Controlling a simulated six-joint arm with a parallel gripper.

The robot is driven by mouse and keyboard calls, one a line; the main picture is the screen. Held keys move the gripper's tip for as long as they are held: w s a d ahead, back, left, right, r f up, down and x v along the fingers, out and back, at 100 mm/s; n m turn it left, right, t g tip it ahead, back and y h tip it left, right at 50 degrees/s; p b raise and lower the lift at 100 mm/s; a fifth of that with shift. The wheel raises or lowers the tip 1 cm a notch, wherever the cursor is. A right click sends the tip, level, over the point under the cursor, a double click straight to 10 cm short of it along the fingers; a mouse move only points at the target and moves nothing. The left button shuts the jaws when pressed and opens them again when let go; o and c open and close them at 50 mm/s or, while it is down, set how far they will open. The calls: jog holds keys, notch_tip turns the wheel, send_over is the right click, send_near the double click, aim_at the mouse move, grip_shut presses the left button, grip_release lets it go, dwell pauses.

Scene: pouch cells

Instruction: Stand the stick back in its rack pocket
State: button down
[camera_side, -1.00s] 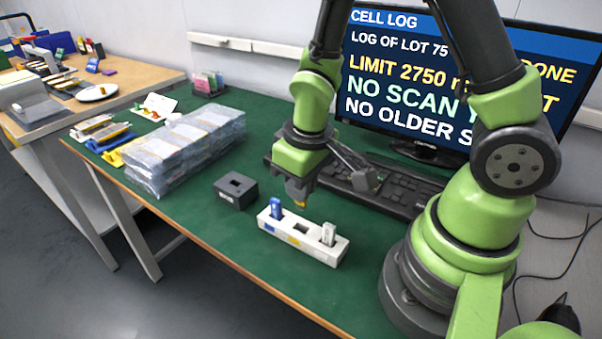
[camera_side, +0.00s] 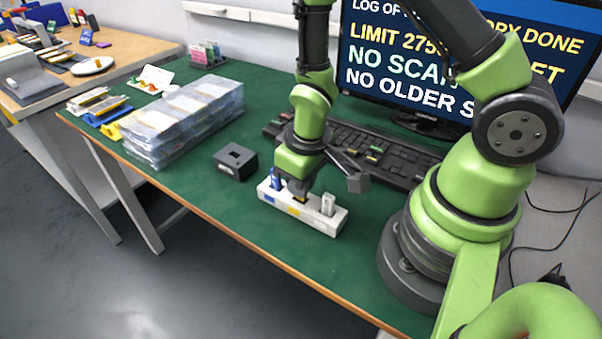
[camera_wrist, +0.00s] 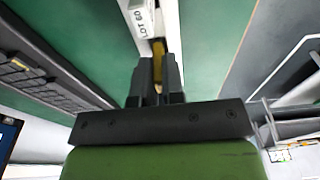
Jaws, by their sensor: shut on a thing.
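The white rack (camera_side: 318,219) stands on the green table, with a blue stick (camera_side: 276,179) upright in its left pocket and a pale grey-white stick (camera_side: 328,204) upright in its right pocket. My gripper (camera_side: 299,193) is shut on a yellow stick, low over the rack's middle pocket. In the wrist view the yellow stick (camera_wrist: 157,66) shows between my gripper's fingers (camera_wrist: 157,88), with the white rack (camera_wrist: 171,22) beyond. My gripper hides the middle pocket, so I cannot tell how deep the stick's lower end is in it.
A dark box with a slot (camera_side: 236,160) stands left of the rack. A keyboard (camera_side: 385,155) and monitor (camera_side: 440,75) are behind it. Bagged stacks of cells (camera_side: 185,125) lie at the left. The table in front of the rack is clear.

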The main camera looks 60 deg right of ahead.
jog(key=shift+f, duration=0.2)
jog(key=c, duration=1.1)
grip_release()
jog(key=shift+c, duration=0.2)
jog(key=s+r+m+t+y, duration=0.1)
jog(key=s+r, duration=0.4)
jog(key=r, duration=0.8)
jog(key=s+r+m+t+y, duration=0.1)
jog(key=s+r+m+t, duration=0.2)
jog(key=r, duration=1)
jog(key=shift+s+a+r+t, duration=0.35)
jog(key=shift+s+r+t, duration=0.05)
jog(key=shift+s+t, duration=0.5)
